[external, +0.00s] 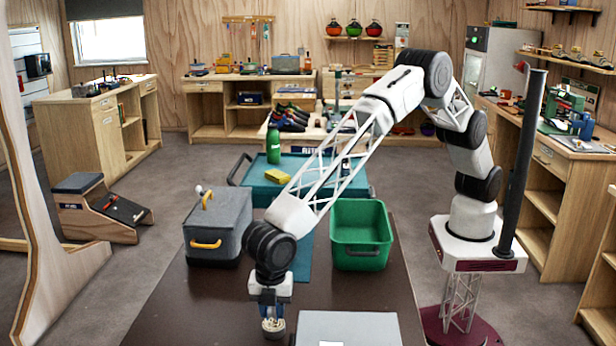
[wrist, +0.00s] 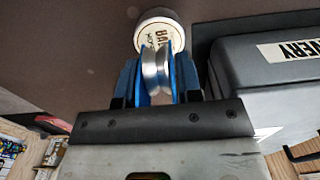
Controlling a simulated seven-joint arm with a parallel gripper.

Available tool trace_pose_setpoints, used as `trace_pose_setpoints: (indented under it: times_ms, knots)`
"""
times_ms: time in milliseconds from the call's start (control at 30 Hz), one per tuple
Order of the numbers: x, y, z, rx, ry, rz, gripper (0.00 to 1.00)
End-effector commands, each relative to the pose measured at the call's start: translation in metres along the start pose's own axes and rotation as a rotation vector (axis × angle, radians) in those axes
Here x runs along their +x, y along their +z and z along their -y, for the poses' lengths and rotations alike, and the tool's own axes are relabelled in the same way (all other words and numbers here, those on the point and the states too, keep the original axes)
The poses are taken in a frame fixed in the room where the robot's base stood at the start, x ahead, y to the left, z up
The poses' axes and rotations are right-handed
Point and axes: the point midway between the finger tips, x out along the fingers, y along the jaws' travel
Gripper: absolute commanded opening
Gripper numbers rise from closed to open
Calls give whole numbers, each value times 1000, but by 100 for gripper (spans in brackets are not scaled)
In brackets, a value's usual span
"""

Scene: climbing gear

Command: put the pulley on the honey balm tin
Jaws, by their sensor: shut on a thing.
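My gripper (external: 269,306) points down over the dark table near its front edge. In the wrist view my gripper (wrist: 155,80) is shut on the pulley (wrist: 153,75), which has blue side plates and a silver grooved wheel. The honey balm tin (wrist: 159,32), round and whitish with dark lettering, shows just beyond the pulley, its lower part covered by it. In the external view the tin (external: 273,328) is right below my gripper. I cannot tell whether the pulley touches the tin. The pulley is not clear in the external view.
A grey lidded case (external: 345,328) lies close to the right of the tin; it also shows in the wrist view (wrist: 262,75). A grey box with yellow handles (external: 218,225) and a green bin (external: 361,240) stand farther back. The table's left front is clear.

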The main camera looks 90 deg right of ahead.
Motion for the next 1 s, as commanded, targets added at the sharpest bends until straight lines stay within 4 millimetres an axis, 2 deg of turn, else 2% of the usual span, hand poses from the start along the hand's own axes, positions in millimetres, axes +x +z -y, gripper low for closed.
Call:
trace_pose_setpoints:
  times_ms: [167, 633, 667, 800, 1000]
  knots:
    - [15, 0, 0, 0, 0, 0, 8]
    - [19, 0, 0, 0, 0, -1, 8]
    - [18, 0, 0, 0, 1, -1, 37]
    - [18, 0, 0, 0, 1, -1, 58]
    - [18, 0, 0, 0, 1, -1, 58]
